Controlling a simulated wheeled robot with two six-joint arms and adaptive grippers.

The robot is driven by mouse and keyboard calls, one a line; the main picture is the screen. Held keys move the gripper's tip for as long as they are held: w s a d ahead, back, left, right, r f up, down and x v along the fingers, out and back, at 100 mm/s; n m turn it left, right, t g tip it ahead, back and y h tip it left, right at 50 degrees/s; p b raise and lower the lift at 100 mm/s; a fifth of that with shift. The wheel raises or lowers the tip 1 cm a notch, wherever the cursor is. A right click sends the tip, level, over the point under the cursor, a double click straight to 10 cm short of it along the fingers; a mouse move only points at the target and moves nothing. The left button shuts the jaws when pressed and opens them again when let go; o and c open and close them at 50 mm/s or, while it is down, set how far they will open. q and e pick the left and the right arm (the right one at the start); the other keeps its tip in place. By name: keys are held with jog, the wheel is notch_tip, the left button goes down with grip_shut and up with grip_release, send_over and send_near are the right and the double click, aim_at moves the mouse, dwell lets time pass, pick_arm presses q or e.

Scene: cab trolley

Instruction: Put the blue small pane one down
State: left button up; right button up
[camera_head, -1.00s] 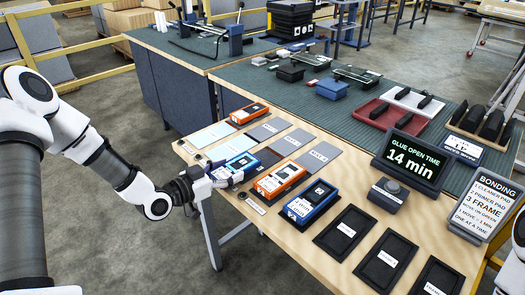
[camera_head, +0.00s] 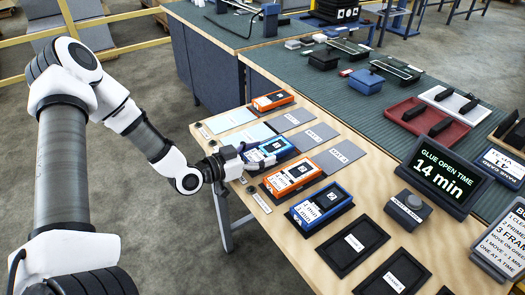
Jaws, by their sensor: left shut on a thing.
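A small blue-framed pane (camera_head: 270,150) with white labels is at the left end of the table, between a pale blue sheet and an orange-framed pane. My left gripper (camera_head: 258,161) reaches it from the table's near edge and is shut on its near end. The pane looks level and low over the tabletop; I cannot tell whether it touches the surface beneath. A second blue-framed pane (camera_head: 321,207) lies apart to the lower right on a dark tray. My right gripper is not in view.
Orange-framed panes (camera_head: 292,178) lie close beside the held pane and farther back. Empty black trays (camera_head: 353,243) lie to the lower right. A sign (camera_head: 443,171) reads "GLUE OPEN TIME 14 min".

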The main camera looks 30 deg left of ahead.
pick_arm(q)
jog(key=o, duration=1.3)
jog(key=shift+w+f, duration=0.15)
jog(key=shift+o, duration=1.4)
jog(key=shift+w+d+f, duration=0.1)
jog(key=shift+w+d, duration=0.1)
jog(key=shift+w, duration=0.05)
jog(key=shift+s, duration=0.1)
jog(key=shift+a, duration=0.1)
jog(key=shift+r, duration=0.3)
jog(key=shift+s+a+p, duration=0.1)
jog(key=shift+s+p, duration=0.05)
jog(key=shift+p, duration=0.25)
jog(key=p+v, duration=1)
jog(key=v, duration=0.1)
jog(key=shift+s, duration=0.3)
